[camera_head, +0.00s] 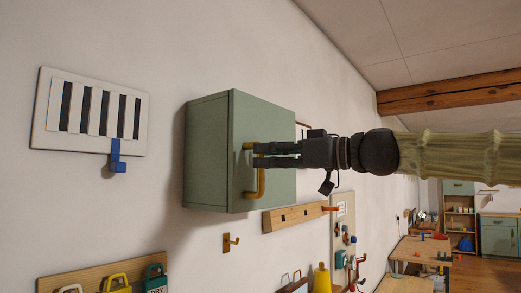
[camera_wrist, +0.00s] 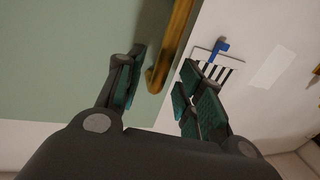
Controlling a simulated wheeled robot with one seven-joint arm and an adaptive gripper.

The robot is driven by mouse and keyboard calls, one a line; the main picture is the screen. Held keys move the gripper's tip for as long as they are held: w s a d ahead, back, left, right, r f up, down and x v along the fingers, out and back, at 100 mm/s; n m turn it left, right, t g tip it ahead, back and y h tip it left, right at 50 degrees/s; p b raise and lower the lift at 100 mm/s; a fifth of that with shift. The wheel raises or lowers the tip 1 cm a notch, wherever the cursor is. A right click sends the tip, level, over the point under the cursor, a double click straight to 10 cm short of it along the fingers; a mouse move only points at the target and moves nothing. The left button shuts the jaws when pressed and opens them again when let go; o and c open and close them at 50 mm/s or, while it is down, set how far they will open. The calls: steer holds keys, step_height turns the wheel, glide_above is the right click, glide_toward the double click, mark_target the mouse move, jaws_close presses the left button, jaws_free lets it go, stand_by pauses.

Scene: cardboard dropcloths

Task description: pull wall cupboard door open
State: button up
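The wall cupboard (camera_head: 207,150) is a sage-green box on the white wall, and its door (camera_head: 275,190) looks closed. A yellow bar handle (camera_head: 260,184) is on the door; it also shows in the wrist view (camera_wrist: 174,45) in front of the green door (camera_wrist: 70,50). My gripper (camera_head: 258,155) reaches in from the right at the handle and hides its middle part. In the wrist view my gripper (camera_wrist: 163,62) has its fingers apart, with the handle's end between them. I see gaps between the handle and both fingers.
A white slotted panel (camera_head: 90,110) with a blue hook (camera_head: 118,158) is on the wall to the left. A wooden rail (camera_head: 295,216) and a hook (camera_head: 230,243) are below the cupboard. A wooden beam (camera_head: 450,92) crosses the ceiling, and workbenches (camera_head: 420,249) stand farther back.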

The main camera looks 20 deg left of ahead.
steer(key=shift+w+a, duration=0.15)
steer(key=shift+a, duration=0.95)
steer(key=shift+c, duration=0.2)
jaws_close()
